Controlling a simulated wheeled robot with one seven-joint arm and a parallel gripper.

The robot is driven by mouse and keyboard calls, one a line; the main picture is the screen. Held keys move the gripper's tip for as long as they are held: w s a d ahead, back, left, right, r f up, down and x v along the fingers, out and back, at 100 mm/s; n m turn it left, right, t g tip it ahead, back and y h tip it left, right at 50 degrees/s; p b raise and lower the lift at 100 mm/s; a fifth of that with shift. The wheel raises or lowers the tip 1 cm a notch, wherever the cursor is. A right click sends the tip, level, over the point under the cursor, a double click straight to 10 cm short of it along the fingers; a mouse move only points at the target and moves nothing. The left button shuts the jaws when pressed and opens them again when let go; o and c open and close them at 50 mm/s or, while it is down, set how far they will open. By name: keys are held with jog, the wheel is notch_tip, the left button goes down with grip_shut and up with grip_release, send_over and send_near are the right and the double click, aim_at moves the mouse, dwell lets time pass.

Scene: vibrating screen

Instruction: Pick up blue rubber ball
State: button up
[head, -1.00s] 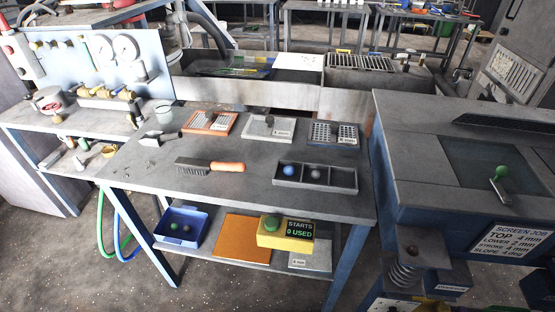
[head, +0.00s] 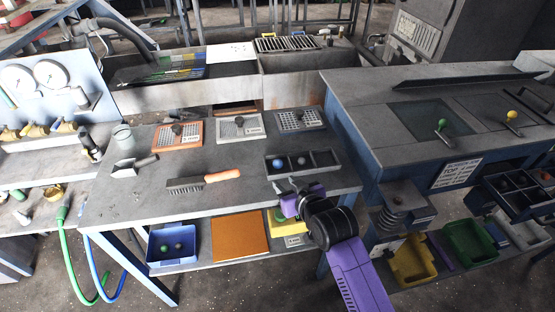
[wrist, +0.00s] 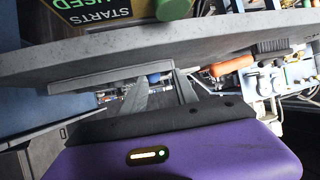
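The blue ball (head: 280,163) sits in the left compartment of a dark divided tray (head: 331,168) on the workbench. A grey ball (head: 302,160) is in the middle compartment. My gripper (head: 287,185) is at the bench's front edge, just in front of the tray and apart from the ball. Its fingers (wrist: 160,92) are spread with nothing between them. In the wrist view, which is upside down, a small bit of the blue ball (wrist: 153,78) shows beyond the fingers, partly hidden.
A wire brush (head: 205,181) lies left of the tray. Three screen plates, one of them orange (head: 165,141), line the bench's back. A blue bin (head: 155,262) with two balls stands on the lower shelf. The screen machine (head: 375,140) rises at right.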

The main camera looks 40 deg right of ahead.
aim_at(280, 164)
jog(key=shift+w+d+r, duration=0.35)
jog(key=shift+w+d, duration=0.05)
jog(key=shift+d, duration=0.2)
jog(key=shift+w+d+r, duration=0.35)
jog(key=shift+w+d, duration=0.05)
jog(key=shift+d, duration=0.2)
jog(key=shift+w+d+f, duration=0.1)
jog(key=shift+w+d, duration=0.1)
jog(key=shift+w, duration=0.1)
jog(key=shift+d+p+x, duration=0.1)
jog(key=shift+p+x, duration=0.25)
jog(key=shift+x, duration=1.4)
jog(key=shift+d+p+x, duration=0.15)
jog(key=shift+p+x, duration=0.2)
jog(key=shift+x, duration=1.45)
grip_shut()
